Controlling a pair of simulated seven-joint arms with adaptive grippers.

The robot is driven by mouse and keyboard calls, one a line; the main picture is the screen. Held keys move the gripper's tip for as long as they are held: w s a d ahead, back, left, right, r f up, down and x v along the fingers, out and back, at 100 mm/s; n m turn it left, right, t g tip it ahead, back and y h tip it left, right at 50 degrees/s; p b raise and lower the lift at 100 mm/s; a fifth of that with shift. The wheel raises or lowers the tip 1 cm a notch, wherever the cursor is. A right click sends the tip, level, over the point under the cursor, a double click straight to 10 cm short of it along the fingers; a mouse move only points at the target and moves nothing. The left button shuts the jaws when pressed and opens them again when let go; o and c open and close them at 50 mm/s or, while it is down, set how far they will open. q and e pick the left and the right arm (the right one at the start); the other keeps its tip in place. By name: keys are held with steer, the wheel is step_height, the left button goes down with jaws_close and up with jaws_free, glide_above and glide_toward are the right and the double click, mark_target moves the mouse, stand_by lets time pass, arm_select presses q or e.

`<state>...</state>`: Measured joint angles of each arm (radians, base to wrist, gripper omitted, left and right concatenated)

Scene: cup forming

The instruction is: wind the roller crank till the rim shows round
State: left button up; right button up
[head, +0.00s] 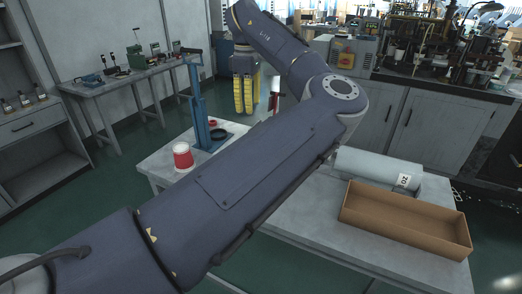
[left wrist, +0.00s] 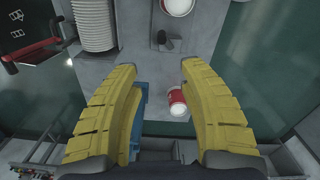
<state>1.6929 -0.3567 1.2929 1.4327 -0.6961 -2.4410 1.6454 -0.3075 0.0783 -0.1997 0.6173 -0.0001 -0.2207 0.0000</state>
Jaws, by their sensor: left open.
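My left gripper (head: 245,95) hangs in the head view with its yellow fingers pointing down, above the table behind my arm. In the left wrist view its two fingers (left wrist: 158,105) are spread wide with nothing between the tips. A blue stand (head: 199,105) rises from the table, left of the gripper; a blue part (left wrist: 137,115) shows behind the left finger. A red and white cup (head: 183,156) is on the table front; a red and white cup (left wrist: 177,102) also shows between the fingers. I cannot make out the crank or a rim being formed. My right gripper is out of sight.
A ribbed white stack (left wrist: 96,25) and a small grey fixture (left wrist: 167,42) lie beyond the fingers. A red bar (left wrist: 36,52) is at left. A brown open box (head: 405,222) and grey cylinder (head: 375,172) occupy the right table. My arm hides much of the table.

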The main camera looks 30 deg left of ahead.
arm_select(q)
steer(key=shift+m, duration=0.5)
step_height(320, 180, down, 17)
steer(key=shift+s+a+f, duration=0.15)
stand_by(0.5)
jaws_close()
